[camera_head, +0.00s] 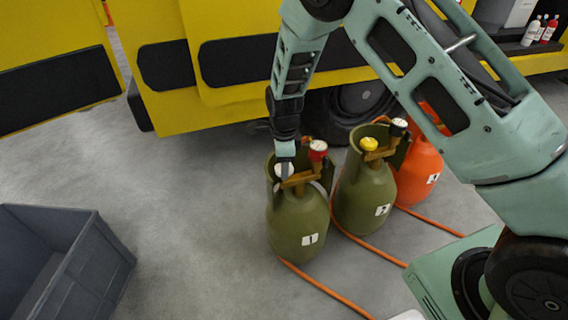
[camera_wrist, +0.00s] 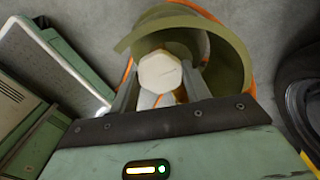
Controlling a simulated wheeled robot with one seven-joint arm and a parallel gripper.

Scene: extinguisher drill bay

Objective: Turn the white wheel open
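The white wheel (camera_head: 284,170) is on the valve of the olive-green cylinder (camera_head: 298,222) labelled 1, at the left side of its collar. A red knob (camera_head: 318,150) is on the same cylinder's right side. My gripper (camera_head: 285,163) points down at the white wheel, with a finger overlapping it in the head view. The olive collar (camera_wrist: 225,50) curves around behind.
A second olive cylinder (camera_head: 365,195) with yellow and black knobs stands close to the right, then an orange cylinder (camera_head: 418,170). Orange hoses (camera_head: 330,290) run along the floor. A yellow vehicle (camera_head: 165,75) stands behind. A grey crate (camera_head: 65,265) is at lower left, with clear floor between.

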